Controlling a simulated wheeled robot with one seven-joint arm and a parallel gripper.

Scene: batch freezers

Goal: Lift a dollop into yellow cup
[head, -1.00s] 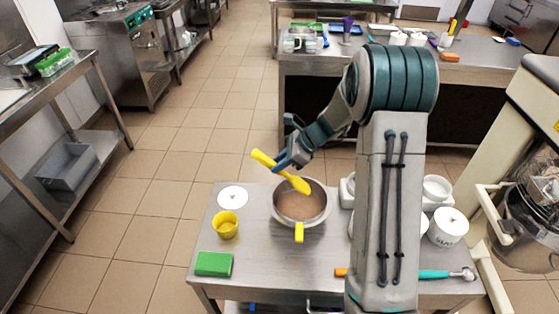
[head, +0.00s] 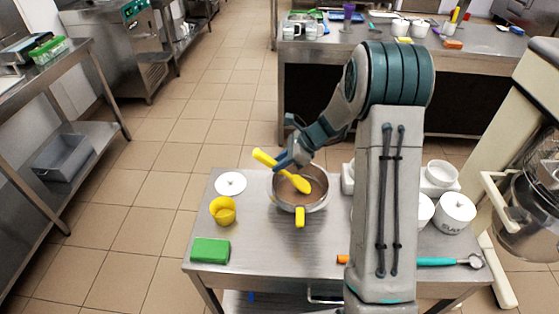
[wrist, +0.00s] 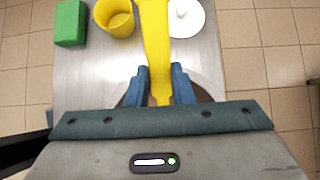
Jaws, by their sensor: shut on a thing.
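My gripper (head: 289,165) is shut on a yellow spatula (head: 268,159), which is tilted with its broad end down at the pan. The spatula also shows between the blue fingers in the wrist view (wrist: 155,45). The steel pan (head: 322,201) with a yellow handle holds a brown mixture (head: 288,190). I cannot tell whether the spatula's end touches the mixture. The yellow cup (head: 223,211) stands on the steel table left of the pan, and it also shows in the wrist view (wrist: 114,18). The wrist view hides most of the pan behind my gripper.
A white lid (head: 231,184) lies behind the cup. A green sponge (head: 210,250) lies at the table's front left. White canisters (head: 455,213) and a teal-handled scoop (head: 435,261) are at the right. The table (head: 270,250) is bare in front of the pan.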

